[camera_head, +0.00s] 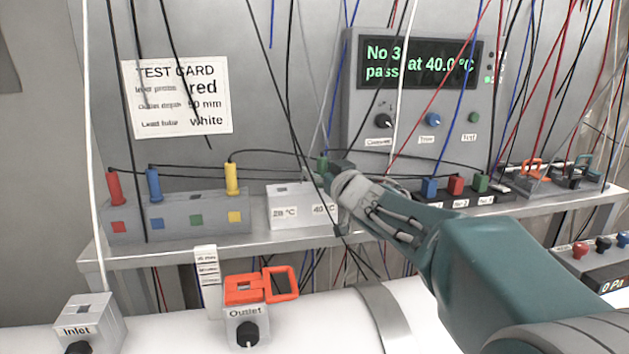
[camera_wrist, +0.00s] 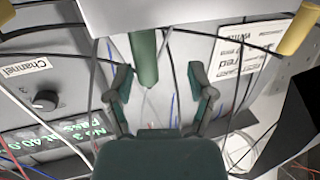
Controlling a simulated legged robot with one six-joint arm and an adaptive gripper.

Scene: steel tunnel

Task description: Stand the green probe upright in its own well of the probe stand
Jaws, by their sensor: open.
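The green probe (camera_head: 322,164) stands upright in the white block (camera_head: 287,207), at the side labelled 40 °C. The probe stand (camera_head: 130,229) is the grey block to the left, with red, blue, green and yellow squares. Red, blue and yellow probes stand in it; no probe rises above its green square (camera_head: 196,220). My gripper (camera_head: 338,172) is at the green probe, partly hiding it. In the wrist view, my gripper (camera_wrist: 160,92) is open, and the green probe (camera_wrist: 143,62) shows beyond and between the spread fingers, apart from them.
Thin dark leads (camera_head: 190,175) run from the probes across the bench, and many wires hang in front. The instrument with the display (camera_head: 400,95) stands behind my gripper. Coloured plugs (camera_head: 456,185) are to the right. The orange outlet clip (camera_head: 262,287) is below the bench edge.

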